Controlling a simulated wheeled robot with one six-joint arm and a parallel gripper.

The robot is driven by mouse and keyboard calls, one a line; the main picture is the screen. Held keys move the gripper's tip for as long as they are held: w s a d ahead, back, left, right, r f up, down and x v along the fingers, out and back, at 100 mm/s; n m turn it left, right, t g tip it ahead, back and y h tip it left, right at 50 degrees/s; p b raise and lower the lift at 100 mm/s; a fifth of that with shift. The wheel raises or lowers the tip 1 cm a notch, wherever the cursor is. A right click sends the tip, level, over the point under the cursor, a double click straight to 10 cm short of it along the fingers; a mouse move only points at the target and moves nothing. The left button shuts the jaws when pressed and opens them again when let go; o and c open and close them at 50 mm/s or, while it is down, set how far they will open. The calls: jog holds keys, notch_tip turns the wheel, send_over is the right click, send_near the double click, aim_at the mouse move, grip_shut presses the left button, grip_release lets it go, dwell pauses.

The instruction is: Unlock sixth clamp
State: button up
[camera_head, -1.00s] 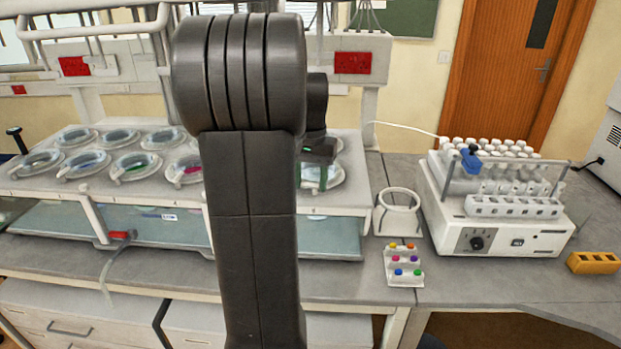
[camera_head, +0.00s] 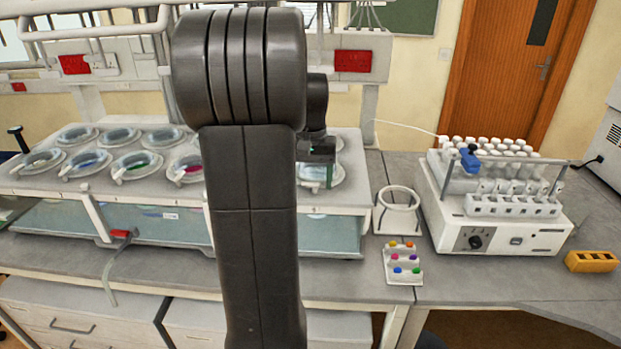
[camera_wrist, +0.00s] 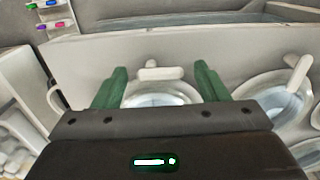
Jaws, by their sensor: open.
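The tablet tester bath has round vessels in two rows, with pale clamp levers on the front row. My gripper (camera_head: 316,174) is over the rightmost front vessel (camera_head: 341,174) in the head view. In the wrist view my gripper (camera_wrist: 160,85) has its two green fingers apart, with nothing held between them. A white clamp lever (camera_wrist: 160,73) shows between and just beyond the fingertips, on a vessel rim (camera_wrist: 150,98). A neighbouring clamp lever (camera_wrist: 298,74) shows to the right on another vessel. My arm hides part of the front row in the head view.
To the right stand a white ring stand (camera_head: 398,199), a rack of coloured caps (camera_head: 402,270) and a white instrument with tubes (camera_head: 490,235). A yellow block (camera_head: 592,261) lies at the far right. A rail and posts rise behind the bath.

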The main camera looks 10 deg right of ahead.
aim_at(310, 183)
notch_tip(310, 183, up, 12)
jog(key=b, duration=0.1)
dwell(0.5)
notch_tip(310, 183, down, 12)
jog(key=shift+r+p, duration=0.15)
jog(key=shift+p, duration=0.4)
jog(key=shift+f, duration=0.25)
jog(key=shift+r+m, duration=0.1)
jog(key=shift+m, duration=0.4)
